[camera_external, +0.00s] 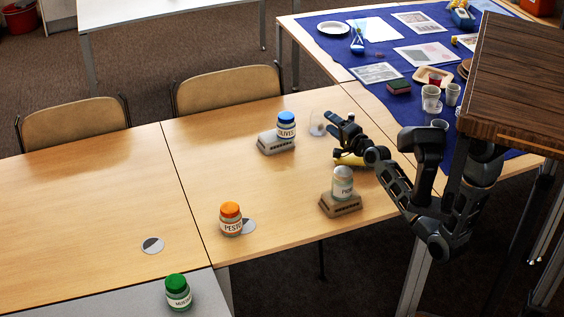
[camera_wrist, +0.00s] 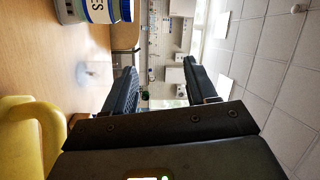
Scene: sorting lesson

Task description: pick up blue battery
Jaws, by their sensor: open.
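I cannot make out a blue battery in either view. The blue thing nearest my gripper is a jar with a blue lid (camera_external: 286,126), labelled OLIVES, upright on a grey-brown block (camera_external: 276,145). The jar also shows at the top left of the wrist view (camera_wrist: 100,10), cut off by the edge. My gripper (camera_external: 334,135) is open and empty, low over the right part of the table, to the right of that jar and apart from it. Its two fingers (camera_wrist: 160,82) stand apart in the wrist view with nothing between them.
A yellow object (camera_external: 350,160) lies under my gripper. A pale-lidded jar (camera_external: 342,182) stands on another block close by. An orange-lidded jar (camera_external: 231,220) and green-lidded jar (camera_external: 178,292) stand nearer the front. A clear cup-like thing (camera_external: 318,124) is beside my gripper. The left table is mostly clear.

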